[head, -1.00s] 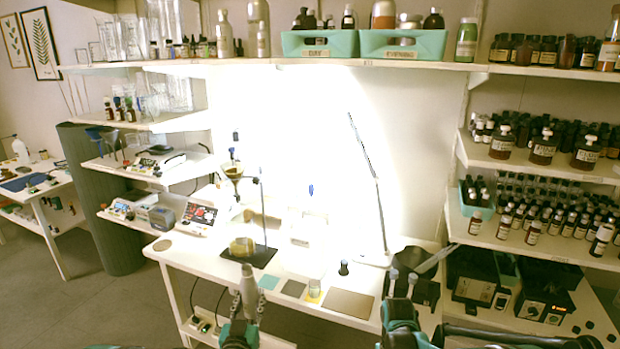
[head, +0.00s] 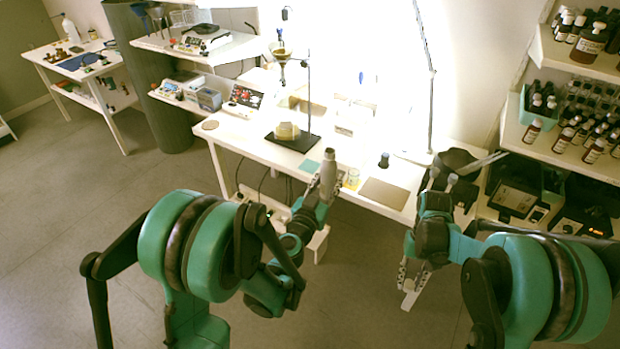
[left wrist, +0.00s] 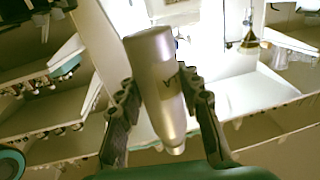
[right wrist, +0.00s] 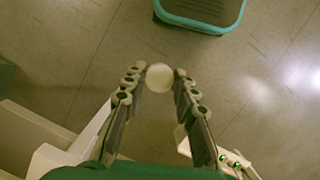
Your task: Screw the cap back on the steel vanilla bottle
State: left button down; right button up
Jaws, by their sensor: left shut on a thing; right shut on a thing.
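The steel vanilla bottle (head: 328,174) stands roughly upright in my left gripper (head: 325,196), held in the air in front of the table's edge. In the left wrist view the bottle (left wrist: 160,85) sits between both fingers, its wide end at the top of the picture and narrow end at the bottom; part of a dark label shows. My right gripper (right wrist: 159,82) is shut on a pale round cap (right wrist: 159,77) at its fingertips.
The white table (head: 240,142) lies behind both grippers. Shelves of bottles stand at right. Open floor lies in front.

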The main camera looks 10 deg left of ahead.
pick_arm(q)
jog(key=shift+m+h, duration=0.5)
jog(key=shift+h, duration=0.2)
jog(key=shift+d, duration=2.05)
pick_arm(e)
jog(key=w+a+r+n+t+h, duration=0.2)
jog(key=w+a+r+n, duration=0.3)
jog(key=w+r+n, duration=0.3)
jog(key=w+a+r+n+t+h, duration=0.1)
jog(key=w+a+r+n, duration=0.4)
jog(key=w+r+n, duration=0.3)
jog(key=a+r+n+t+y, duration=0.1)
jog(key=a+r+n, duration=0.5)
jog(key=r+n, duration=0.3)
jog(key=a+r+n+t+y, duration=0.2)
jog(key=a+r+n, duration=0.3)
jog(key=r+n, duration=0.5)
notch_tip(320, 180, up, 2)
jog(key=shift+s+a+r, duration=0.1)
jog(key=shift+s+a, duration=0.1)
jog(key=shift+a, duration=0.2)
jog(key=shift+s+x, duration=0.25)
jog(key=shift+x, duration=0.75)
jog(key=shift+s+x, duration=0.25)
jog(key=shift+x, duration=0.8)
